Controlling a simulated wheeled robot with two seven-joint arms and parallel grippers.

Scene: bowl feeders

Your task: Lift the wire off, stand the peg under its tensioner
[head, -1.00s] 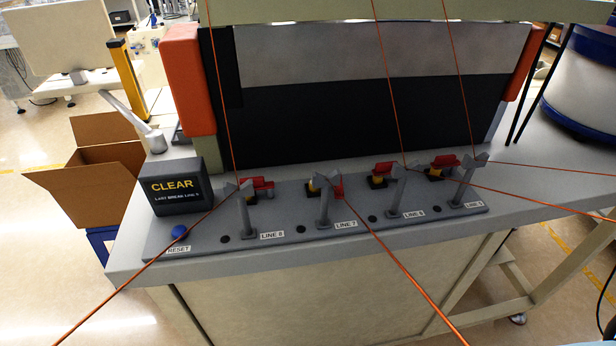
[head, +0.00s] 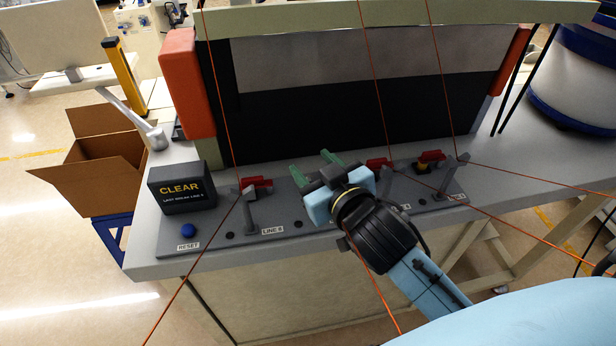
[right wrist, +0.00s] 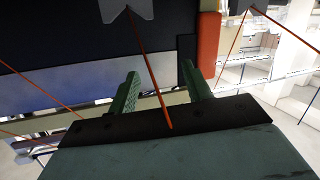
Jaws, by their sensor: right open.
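My right gripper (head: 316,166) is over the LINE 7 spot, with its green fingers apart and nothing seen gripped. In the right wrist view the orange wire (right wrist: 148,70) runs from a grey notched post head (right wrist: 127,8) to the gap between my open fingers (right wrist: 160,90). In the head view a wire (head: 375,275) comes out below my gripper toward the lower right. I cannot pick out the peg. My left gripper is not in view.
A CLEAR box (head: 182,188) and blue reset button (head: 188,230) stand at the left.

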